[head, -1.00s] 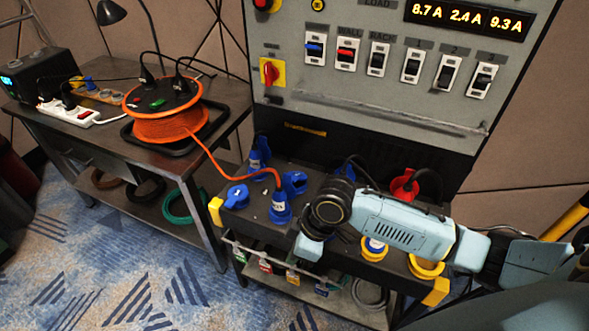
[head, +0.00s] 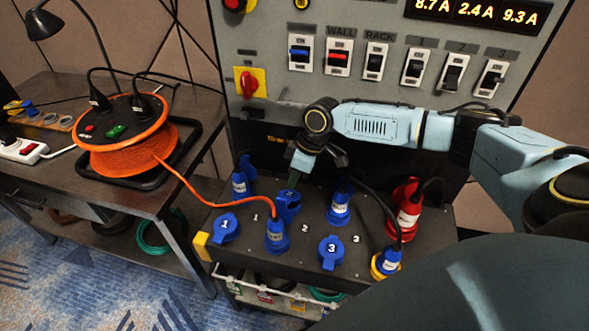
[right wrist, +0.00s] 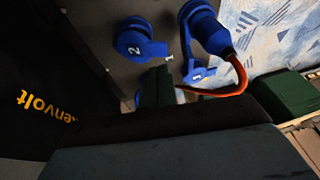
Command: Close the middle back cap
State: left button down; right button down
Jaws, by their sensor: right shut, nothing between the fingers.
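The middle back cap (head: 289,205), blue and marked 2, sits in the back row of the socket box (head: 300,259), partly behind the blue plug with the orange cable (head: 276,236). It looks tilted; I cannot tell whether its lid is fully down. The cap also shows in the right wrist view (right wrist: 138,42). My right gripper (head: 300,170) is shut and empty, pointing down just above and behind this cap. Its dark green fingertips (right wrist: 156,88) appear close beside the cap in the right wrist view; contact is unclear. My left gripper is not in view.
Blue caps 1 (head: 225,228) and 3 (head: 331,252) lie at the front. Blue plugs (head: 240,182) (head: 339,207) flank the middle cap; a red plug (head: 408,210) stands right. The switch panel (head: 330,90) rises behind. An orange cable reel (head: 127,140) is on the left table.

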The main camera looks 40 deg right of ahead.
aim_at(290, 200)
jog(key=x, duration=0.3)
jog(key=shift+f, duration=0.1)
jog(key=shift+w+a+f+b, duration=0.1)
jog(key=shift+f+b, duration=0.1)
jog(key=shift+f, duration=0.1)
jog(key=shift+a+f+b, duration=0.15)
jog(key=shift+f+b, duration=0.05)
jog(key=shift+f, duration=0.3)
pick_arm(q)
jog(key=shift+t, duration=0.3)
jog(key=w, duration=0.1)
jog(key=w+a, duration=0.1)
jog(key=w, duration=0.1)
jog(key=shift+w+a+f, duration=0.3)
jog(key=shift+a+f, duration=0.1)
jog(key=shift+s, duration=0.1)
